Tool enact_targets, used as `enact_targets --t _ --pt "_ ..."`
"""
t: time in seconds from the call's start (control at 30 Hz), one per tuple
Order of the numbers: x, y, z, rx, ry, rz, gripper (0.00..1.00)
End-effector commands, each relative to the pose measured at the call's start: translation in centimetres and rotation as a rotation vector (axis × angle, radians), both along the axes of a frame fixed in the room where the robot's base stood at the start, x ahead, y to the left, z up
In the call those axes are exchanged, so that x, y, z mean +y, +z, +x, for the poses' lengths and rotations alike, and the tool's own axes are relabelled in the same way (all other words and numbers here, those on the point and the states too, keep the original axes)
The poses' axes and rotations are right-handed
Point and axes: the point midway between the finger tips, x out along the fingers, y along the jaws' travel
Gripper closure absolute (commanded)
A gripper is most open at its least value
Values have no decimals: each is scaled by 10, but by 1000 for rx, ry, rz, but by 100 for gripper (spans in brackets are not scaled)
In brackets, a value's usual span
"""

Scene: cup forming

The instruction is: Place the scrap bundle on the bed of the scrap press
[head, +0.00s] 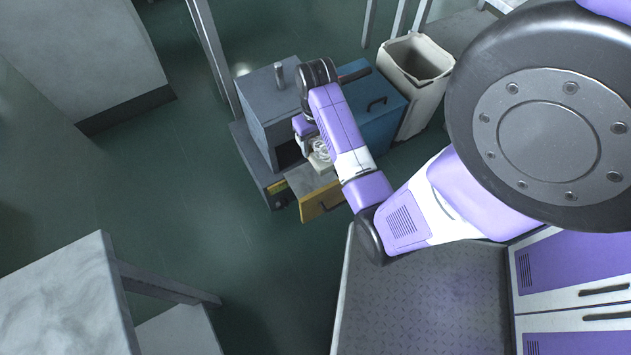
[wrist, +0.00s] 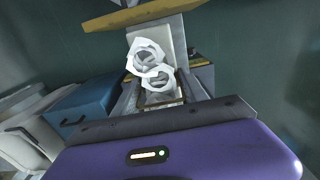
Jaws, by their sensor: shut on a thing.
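The scrap bundle (wrist: 148,62) is a pale tangle of ring-like curls. It also shows in the head view (head: 321,150), partly hidden by my arm. My gripper (wrist: 158,88) is shut on the bundle, with a finger on each side of its near part. The scrap press (head: 268,115) is a grey box with a dark opening. Its bed (head: 311,182) is a light grey plate with a yellow front, drawn out of the press. In the wrist view the bundle overlaps the bed (wrist: 170,30). I cannot tell whether the bundle touches the bed.
A blue cabinet (head: 378,118) with a dark handle stands right of the press, and a pale open bin (head: 415,65) stands beyond it. A metal-topped bench (head: 420,305) lies at the front. A marble-like table (head: 65,295) is at lower left. Open green floor lies left of the press.

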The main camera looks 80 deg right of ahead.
Motion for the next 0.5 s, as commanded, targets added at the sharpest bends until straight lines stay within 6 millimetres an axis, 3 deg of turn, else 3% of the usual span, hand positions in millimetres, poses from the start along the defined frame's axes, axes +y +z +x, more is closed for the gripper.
enact_targets --t 0.2,0.5 --pt "1 -58 -1 3 1 3 100" --pt "1 -125 0 1 1 2 100"
